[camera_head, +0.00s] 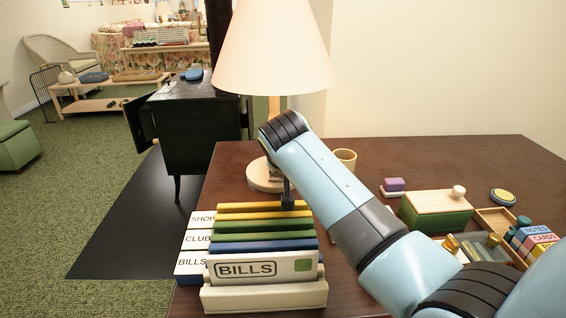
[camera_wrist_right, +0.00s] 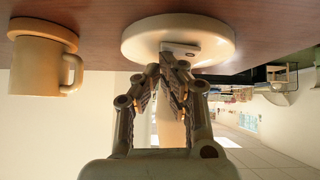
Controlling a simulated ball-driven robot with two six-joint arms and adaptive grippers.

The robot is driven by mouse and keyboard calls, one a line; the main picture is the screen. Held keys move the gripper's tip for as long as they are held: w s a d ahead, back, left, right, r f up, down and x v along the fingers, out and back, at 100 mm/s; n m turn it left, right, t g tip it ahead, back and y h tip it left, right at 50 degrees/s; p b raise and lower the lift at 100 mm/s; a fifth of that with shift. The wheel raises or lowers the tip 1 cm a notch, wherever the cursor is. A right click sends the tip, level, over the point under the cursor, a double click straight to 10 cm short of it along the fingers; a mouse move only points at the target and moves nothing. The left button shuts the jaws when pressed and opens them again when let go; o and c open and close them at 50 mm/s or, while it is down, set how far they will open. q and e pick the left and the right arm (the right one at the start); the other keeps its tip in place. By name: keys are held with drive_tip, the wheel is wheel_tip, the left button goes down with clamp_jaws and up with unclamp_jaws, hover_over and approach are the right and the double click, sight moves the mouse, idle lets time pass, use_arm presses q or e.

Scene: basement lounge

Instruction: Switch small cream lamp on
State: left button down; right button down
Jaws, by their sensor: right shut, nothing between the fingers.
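The small cream lamp (camera_head: 272,52) stands upright on the dark wooden desk, with a wide cream shade and a round pale base (camera_head: 258,180). In the right wrist view, which is upside down, the lamp base (camera_wrist_right: 215,40) fills the top middle, with a small pale plate bearing a dark dot, perhaps the switch, at its edge. My right gripper (camera_wrist_right: 172,58) is shut and empty, its fingertips at or very near that plate; I cannot tell whether they touch. In the head view my blue arm partly hides the lamp's stem and base. My left gripper is not in view.
A rack of coloured files marked BILLS (camera_head: 262,296) stands close in front of the lamp. A cream mug (camera_wrist_right: 40,65) stands beside the base. A green box (camera_head: 432,218), wooden trays and small items lie at the right. A black stove (camera_head: 190,125) stands behind, left.

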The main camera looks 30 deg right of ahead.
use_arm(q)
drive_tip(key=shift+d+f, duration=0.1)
use_arm(e)
drive_tip(key=shift+a, duration=0.1)
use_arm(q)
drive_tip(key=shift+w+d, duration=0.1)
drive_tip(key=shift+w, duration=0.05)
use_arm(e)
drive_tip(key=shift+a, duration=0.15)
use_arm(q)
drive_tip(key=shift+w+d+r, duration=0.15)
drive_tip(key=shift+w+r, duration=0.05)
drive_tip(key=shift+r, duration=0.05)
use_arm(e)
drive_tip(key=shift+w+a+r, duration=0.25)
drive_tip(key=shift+w+a, duration=0.05)
drive_tip(key=shift+a, duration=0.25)
use_arm(q)
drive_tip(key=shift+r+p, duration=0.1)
drive_tip(key=shift+p, duration=0.2)
